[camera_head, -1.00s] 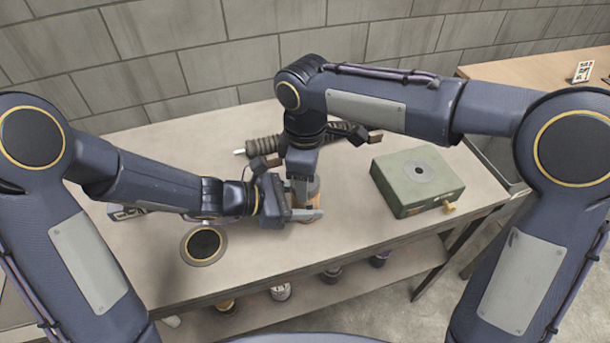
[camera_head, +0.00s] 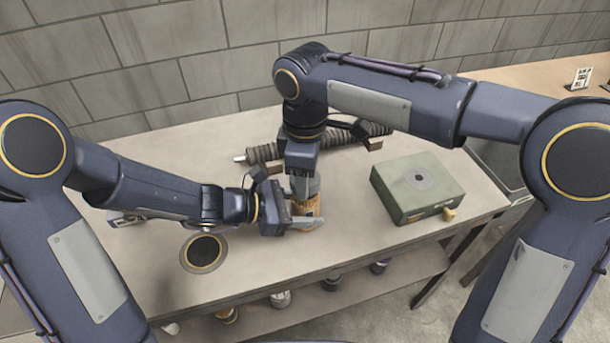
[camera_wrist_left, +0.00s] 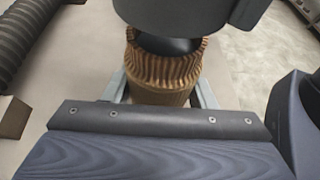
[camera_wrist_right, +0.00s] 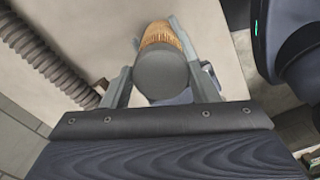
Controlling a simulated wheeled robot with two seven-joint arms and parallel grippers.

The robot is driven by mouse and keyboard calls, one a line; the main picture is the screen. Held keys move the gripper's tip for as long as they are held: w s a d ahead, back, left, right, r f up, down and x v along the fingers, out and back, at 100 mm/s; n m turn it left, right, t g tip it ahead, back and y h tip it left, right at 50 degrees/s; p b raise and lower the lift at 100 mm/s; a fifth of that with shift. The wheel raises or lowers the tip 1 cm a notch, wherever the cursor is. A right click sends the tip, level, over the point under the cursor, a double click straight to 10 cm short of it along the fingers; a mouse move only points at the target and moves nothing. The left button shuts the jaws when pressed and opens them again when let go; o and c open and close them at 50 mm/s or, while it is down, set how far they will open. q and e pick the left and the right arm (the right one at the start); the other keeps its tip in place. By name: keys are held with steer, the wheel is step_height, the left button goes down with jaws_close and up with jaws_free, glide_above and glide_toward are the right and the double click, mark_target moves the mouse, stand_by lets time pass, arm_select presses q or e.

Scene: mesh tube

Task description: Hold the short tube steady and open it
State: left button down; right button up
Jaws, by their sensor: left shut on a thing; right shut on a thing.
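The short tube (camera_head: 311,212) is a brown, ribbed mesh cylinder with a grey cap (camera_head: 313,186). It stands upright near the middle of the table. My left gripper (camera_head: 306,223) comes in from the left, shut around the mesh body. My right gripper (camera_head: 304,192) reaches down from above, shut on the cap. The right wrist view shows the cap's flat grey end (camera_wrist_right: 163,78) between the fingers. In the left wrist view, a black part (camera_wrist_left: 168,44) sits inside the mesh rim (camera_wrist_left: 165,70). I cannot tell whether the cap is loose.
A long dark ribbed tube (camera_head: 262,153) lies behind on small supports. A green block (camera_head: 415,195) with a grey round top plate is at right. A round dark disc (camera_head: 203,251) is front left. A lower shelf holds several jars. Free table lies between the short tube and the block.

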steer(key=shift+r, duration=1.5)
arm_select(q)
steer(key=c, duration=0.5)
jaws_free()
steer(key=p+v, duration=0.2)
steer(key=v, duration=1)
steer(key=shift+r, duration=0.1)
arm_select(e)
steer(key=shift+r, duration=0.9)
